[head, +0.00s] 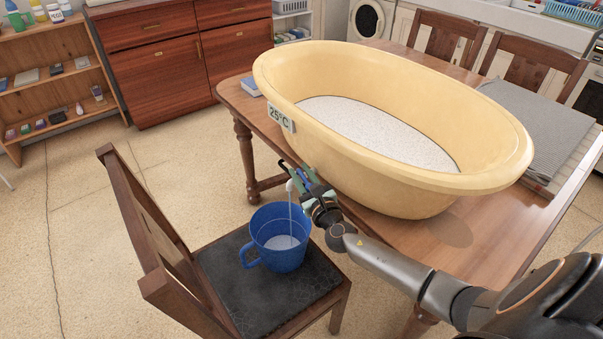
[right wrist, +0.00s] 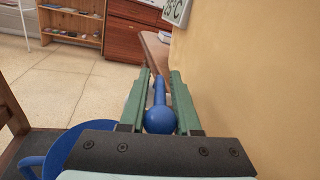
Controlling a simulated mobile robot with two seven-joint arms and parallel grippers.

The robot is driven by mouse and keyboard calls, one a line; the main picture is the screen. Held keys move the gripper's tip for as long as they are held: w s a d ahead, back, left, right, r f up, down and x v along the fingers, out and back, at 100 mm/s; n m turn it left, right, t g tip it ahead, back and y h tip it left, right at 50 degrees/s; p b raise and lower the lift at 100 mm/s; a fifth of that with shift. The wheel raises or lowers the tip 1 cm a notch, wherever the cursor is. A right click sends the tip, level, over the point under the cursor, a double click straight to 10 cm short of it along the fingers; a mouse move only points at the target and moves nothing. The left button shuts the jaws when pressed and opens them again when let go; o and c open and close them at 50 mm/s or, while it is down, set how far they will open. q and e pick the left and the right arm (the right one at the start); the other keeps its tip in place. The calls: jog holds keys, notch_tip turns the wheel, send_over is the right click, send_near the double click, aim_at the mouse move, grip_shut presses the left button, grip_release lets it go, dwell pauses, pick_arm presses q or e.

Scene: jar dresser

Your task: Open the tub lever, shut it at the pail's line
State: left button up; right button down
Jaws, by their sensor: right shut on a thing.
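The cream tub (head: 350,160) stands on the wooden table and holds white grainy-looking contents. At its near left side, a pale stream (head: 291,208) falls from the spout into the blue pail (head: 262,229). Pale contents show low in the pail; I cannot make out a line. The pail also shows at the lower left of the right wrist view (right wrist: 72,145). My right gripper (head: 304,182) is at the tub's outlet, shut on the blue tub lever. In the right wrist view the lever (right wrist: 159,119), with its round knob, lies between the green fingers (right wrist: 158,95). My left gripper is out of view.
The pail stands on the dark seat of a wooden chair (head: 225,275) beside the table (head: 500,220). A 25°C display (head: 280,117) is on the tub's side. A grey striped cloth (head: 540,120) lies at the table's right. Open floor is at the left.

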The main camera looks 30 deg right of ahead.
jog(key=shift+a+r+m+h+p, duration=0.2)
jog(key=shift+m+h+p, duration=0.2)
jog(key=shift+h, duration=0.2)
jog(key=shift+m+h, duration=0.3)
jog(key=shift+h, duration=0.2)
jog(key=shift+w+f+m+g+h+p, duration=0.1)
jog(key=shift+f+m+g+h+p, duration=0.05)
jog(key=shift+m+g+h+p, duration=0.45)
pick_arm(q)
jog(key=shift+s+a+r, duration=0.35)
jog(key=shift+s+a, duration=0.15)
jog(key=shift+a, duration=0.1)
pick_arm(e)
jog(key=shift+h, duration=0.4)
jog(key=c, duration=0.9)
grip_release()
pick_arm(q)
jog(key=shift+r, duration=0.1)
